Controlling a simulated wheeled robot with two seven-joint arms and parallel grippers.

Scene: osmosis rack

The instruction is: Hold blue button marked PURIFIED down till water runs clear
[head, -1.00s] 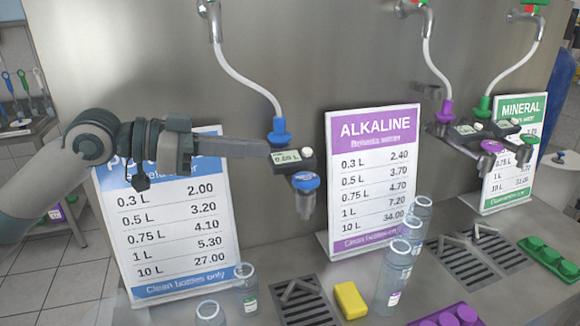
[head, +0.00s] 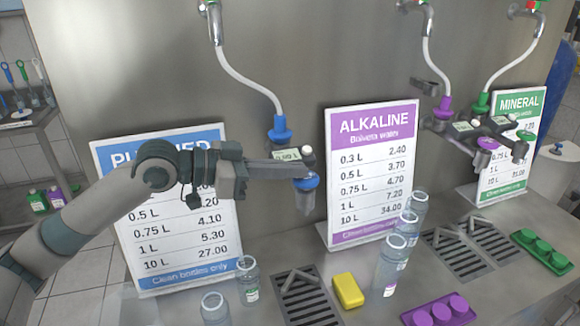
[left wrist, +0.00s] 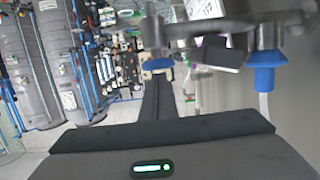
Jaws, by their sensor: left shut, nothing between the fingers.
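The purified tap is a dark metering head (head: 292,156) with a small display, a blue hose fitting (head: 280,130) above and a blue button (head: 307,182) on its front. My left gripper (head: 300,171) is shut and empty, its tips at the blue button in the head view, overlapping its upper edge; whether they touch cannot be told. In the left wrist view, the shut fingers (left wrist: 158,95) point at a small blue button (left wrist: 158,64), with the blue fitting (left wrist: 266,72) to the right. A spout (head: 304,205) hangs below the button; no running water is discernible. My right gripper is out of view.
The PURIFIED price sign (head: 185,255) stands behind my left arm. Two clear bottles (head: 248,282) stand left of the drain grate (head: 300,300). A yellow sponge (head: 348,291) and more bottles (head: 390,265) stand right of it.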

